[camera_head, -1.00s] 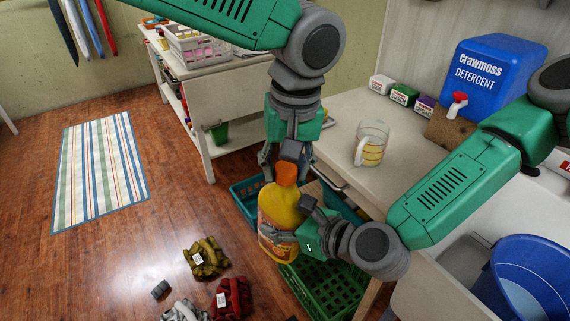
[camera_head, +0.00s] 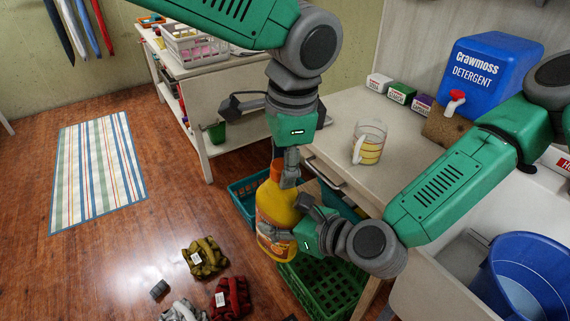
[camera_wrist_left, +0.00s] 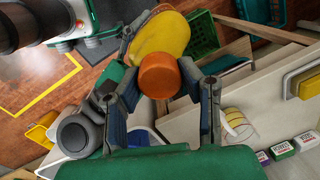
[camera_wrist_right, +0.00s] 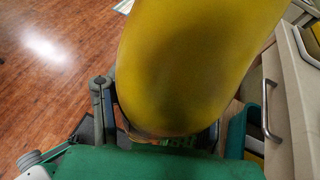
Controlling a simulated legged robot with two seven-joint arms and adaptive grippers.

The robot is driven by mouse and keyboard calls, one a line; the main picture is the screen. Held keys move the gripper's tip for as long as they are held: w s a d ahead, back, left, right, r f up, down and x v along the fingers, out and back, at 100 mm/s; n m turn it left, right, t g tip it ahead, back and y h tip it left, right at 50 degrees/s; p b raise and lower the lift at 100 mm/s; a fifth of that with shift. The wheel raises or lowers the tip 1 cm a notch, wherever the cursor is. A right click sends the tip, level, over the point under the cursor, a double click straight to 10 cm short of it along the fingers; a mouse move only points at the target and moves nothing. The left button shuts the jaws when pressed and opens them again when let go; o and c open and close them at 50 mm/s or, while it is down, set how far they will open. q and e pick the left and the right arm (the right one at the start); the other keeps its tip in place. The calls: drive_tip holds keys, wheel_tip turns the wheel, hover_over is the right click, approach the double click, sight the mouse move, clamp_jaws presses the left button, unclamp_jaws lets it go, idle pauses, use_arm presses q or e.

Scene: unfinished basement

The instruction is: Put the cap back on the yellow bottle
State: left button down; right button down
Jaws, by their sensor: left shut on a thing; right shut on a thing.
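The yellow bottle (camera_head: 275,212) is upright in the head view, with a label on its front. My right gripper (camera_head: 292,220) is shut around its body from the right. In the right wrist view, the yellow bottle (camera_wrist_right: 195,60) fills the middle between the fingers. The orange cap (camera_head: 276,169) is at the top of the bottle, partly hidden by a finger. My left gripper (camera_head: 284,172) points down from above and is shut on the cap. The left wrist view shows the cap (camera_wrist_left: 159,76) between the fingers, over the bottle's top (camera_wrist_left: 160,35). The neck is hidden, so I cannot tell how the cap is seated.
A counter (camera_head: 338,122) on the right holds a measuring cup (camera_head: 369,141), small boxes and a blue detergent container (camera_head: 490,75). A green crate (camera_head: 325,288) and a teal basket (camera_head: 245,196) are below the bottle. Folded clothes (camera_head: 205,257) lie on the floor.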

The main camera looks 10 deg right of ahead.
use_arm(q)
drive_tip(key=shift+w+a+r+m, duration=0.1)
drive_tip(key=shift+w+m, duration=0.1)
drive_tip(key=shift+m, duration=0.1)
drive_tip(key=c, duration=1.1)
unclamp_jaws()
drive_tip(key=shift+s, duration=0.1)
drive_tip(key=shift+s+d+r, duration=0.15)
drive_tip(key=shift+r, duration=1)
drive_tip(key=shift+s+d+r, duration=0.1)
drive_tip(key=shift+r, duration=1)
drive_tip(key=shift+c, duration=0.3)
